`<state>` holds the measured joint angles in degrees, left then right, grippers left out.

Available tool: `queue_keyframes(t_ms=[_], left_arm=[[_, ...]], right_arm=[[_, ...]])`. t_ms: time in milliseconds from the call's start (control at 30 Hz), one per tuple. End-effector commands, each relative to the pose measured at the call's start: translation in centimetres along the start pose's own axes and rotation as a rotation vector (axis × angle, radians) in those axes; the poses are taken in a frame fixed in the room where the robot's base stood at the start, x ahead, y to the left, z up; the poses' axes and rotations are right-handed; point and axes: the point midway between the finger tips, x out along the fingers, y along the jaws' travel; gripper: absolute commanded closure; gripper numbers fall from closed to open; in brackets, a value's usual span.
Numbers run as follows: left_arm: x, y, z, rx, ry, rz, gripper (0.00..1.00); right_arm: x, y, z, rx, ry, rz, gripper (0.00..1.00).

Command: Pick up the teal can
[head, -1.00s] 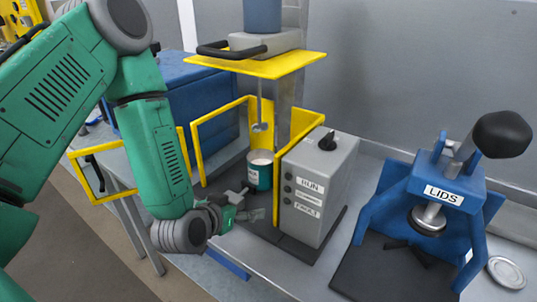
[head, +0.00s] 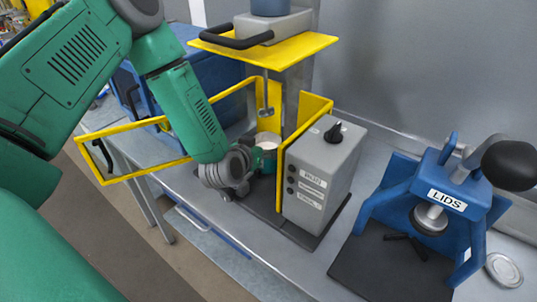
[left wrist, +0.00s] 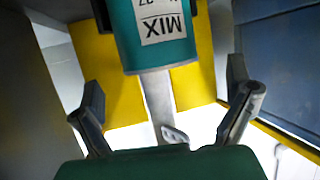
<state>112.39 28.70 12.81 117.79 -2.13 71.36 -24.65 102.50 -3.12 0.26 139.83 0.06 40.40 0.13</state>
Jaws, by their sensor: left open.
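The teal can (head: 268,138) stands upright under the agitator, inside the yellow guard, with pale contents at its open top. In the head view my left gripper (head: 262,160) is in front of it and hides much of its body. In the left wrist view the can (left wrist: 155,40) shows upside down with a MIX label, ahead of my open left gripper (left wrist: 165,108). The two fingers are spread to either side, and I see no contact with the can. My right gripper is not in view.
The yellow guard (head: 135,176) stands swung out at the left. A grey control box (head: 322,180) is close on the right of the can. The agitator shaft and paddle (head: 266,110) hang above it. A blue lid press (head: 450,185) and a loose lid (head: 503,270) are farther right.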

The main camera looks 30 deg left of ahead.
Motion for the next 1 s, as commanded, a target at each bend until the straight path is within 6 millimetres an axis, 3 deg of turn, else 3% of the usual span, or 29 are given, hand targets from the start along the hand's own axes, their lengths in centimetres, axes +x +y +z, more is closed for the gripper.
queue_keyframes(t_ms=[300,567,800,1000], left_arm=[[4.1,0.3,0.0,0.001,0.001,0.0,0.04],[4.2,0.5,0.1,0.002,0.001,0.0,0.04],[4.3,0.3,0.1,0.001,0.0,0.002,0.79],[4.4,0.4,0.0,0.0,0.002,0.001,0.79]], right_arm=[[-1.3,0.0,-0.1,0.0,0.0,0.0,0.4],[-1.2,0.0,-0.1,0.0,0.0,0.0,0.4],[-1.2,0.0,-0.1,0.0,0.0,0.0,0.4],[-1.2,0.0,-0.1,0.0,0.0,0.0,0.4]])
